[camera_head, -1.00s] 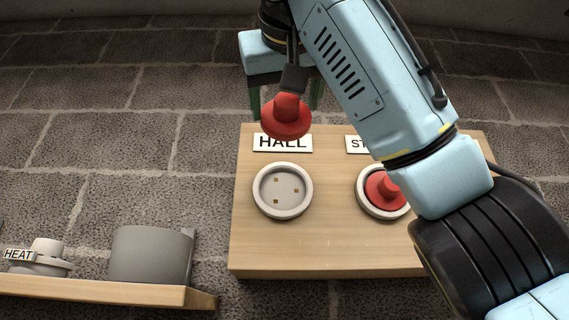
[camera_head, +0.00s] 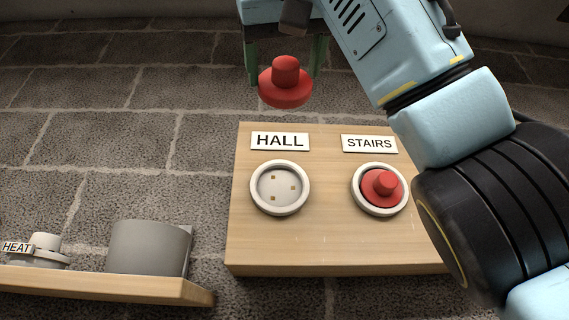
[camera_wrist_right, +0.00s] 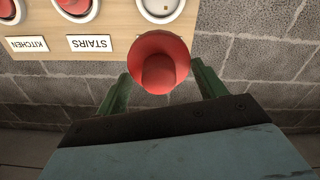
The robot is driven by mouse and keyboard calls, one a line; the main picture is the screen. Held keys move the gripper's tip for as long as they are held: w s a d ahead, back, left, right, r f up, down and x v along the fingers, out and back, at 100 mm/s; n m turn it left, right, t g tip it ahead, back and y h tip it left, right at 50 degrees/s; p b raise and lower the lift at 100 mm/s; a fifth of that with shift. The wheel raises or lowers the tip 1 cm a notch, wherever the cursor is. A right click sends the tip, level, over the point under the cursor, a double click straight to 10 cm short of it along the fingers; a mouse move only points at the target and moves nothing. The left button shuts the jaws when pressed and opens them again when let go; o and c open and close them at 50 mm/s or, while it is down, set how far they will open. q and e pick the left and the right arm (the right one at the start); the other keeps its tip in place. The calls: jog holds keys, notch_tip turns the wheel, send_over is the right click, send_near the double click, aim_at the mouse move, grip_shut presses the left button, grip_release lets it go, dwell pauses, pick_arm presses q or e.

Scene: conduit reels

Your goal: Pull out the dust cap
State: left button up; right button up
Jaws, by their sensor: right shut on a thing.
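A red dust cap (camera_head: 285,84), a disc with a round knob, is held clear of the board above the HALL label (camera_head: 280,141). My right gripper (camera_head: 286,62) is shut on it, with one green finger on each side. The right wrist view shows the cap (camera_wrist_right: 158,60) between the fingers (camera_wrist_right: 162,80). The HALL socket (camera_head: 280,188) is uncovered, its pale face with small brass contacts showing. The STAIRS socket holds another red cap (camera_head: 381,187) inside its white ring. My left gripper is not in view.
The wooden board (camera_head: 325,245) is on a grey block wall. In the wrist view a KITCHEN label (camera_wrist_right: 27,44) marks a further capped socket. At lower left a wooden shelf (camera_head: 100,285) carries a grey cup-like container (camera_head: 148,248) and a HEAT-labelled piece (camera_head: 45,250).

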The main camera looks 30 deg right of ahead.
aim_at(285, 61)
jog(key=shift+b+v, duration=0.6)
jog(key=shift+v, duration=1.3)
